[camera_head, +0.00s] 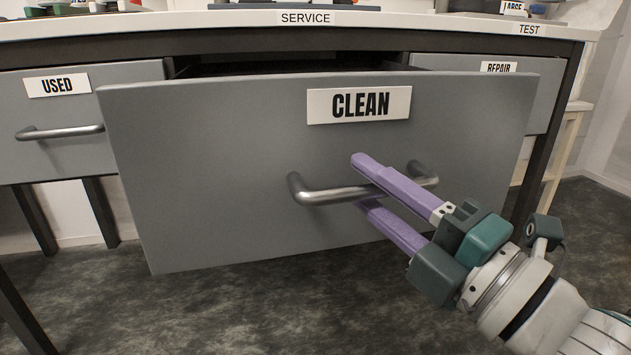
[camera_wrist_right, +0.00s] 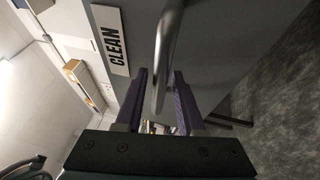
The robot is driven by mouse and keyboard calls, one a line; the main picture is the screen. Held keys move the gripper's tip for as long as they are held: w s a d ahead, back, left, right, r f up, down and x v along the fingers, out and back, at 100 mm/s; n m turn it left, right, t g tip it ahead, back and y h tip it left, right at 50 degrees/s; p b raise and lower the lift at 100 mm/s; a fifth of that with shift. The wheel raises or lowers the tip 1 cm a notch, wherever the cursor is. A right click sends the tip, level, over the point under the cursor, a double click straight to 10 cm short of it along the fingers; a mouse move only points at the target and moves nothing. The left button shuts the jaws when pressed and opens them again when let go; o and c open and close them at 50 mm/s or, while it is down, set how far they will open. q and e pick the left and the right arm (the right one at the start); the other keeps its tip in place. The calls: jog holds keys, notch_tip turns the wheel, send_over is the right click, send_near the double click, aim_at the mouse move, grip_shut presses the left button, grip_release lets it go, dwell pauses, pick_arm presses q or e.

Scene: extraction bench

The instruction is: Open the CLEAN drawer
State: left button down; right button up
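The CLEAN drawer (camera_head: 220,170) is grey with a white CLEAN label (camera_head: 358,104). It stands pulled out from the bench, well forward of the drawers beside it, with a dark gap behind its top edge. Its metal bar handle (camera_head: 330,194) is on the front. My right gripper (camera_head: 362,182) has its purple fingers above and below the handle bar. In the right wrist view the handle (camera_wrist_right: 163,60) runs between the two fingers (camera_wrist_right: 160,80), with slight gaps beside it, so the gripper looks open around it. My left gripper is not in view.
The USED drawer (camera_head: 80,120) at the left and the REPAIR drawer (camera_head: 545,95) at the right are shut. The bench top (camera_head: 200,24) has a SERVICE label and several items at the back. Dark floor (camera_head: 250,310) lies clear below the drawer.

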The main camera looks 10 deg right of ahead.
jog(key=shift+o, duration=0.7)
jog(key=p+v, duration=0.1)
jog(key=v, duration=0.9)
jog(key=shift+p, duration=0.4)
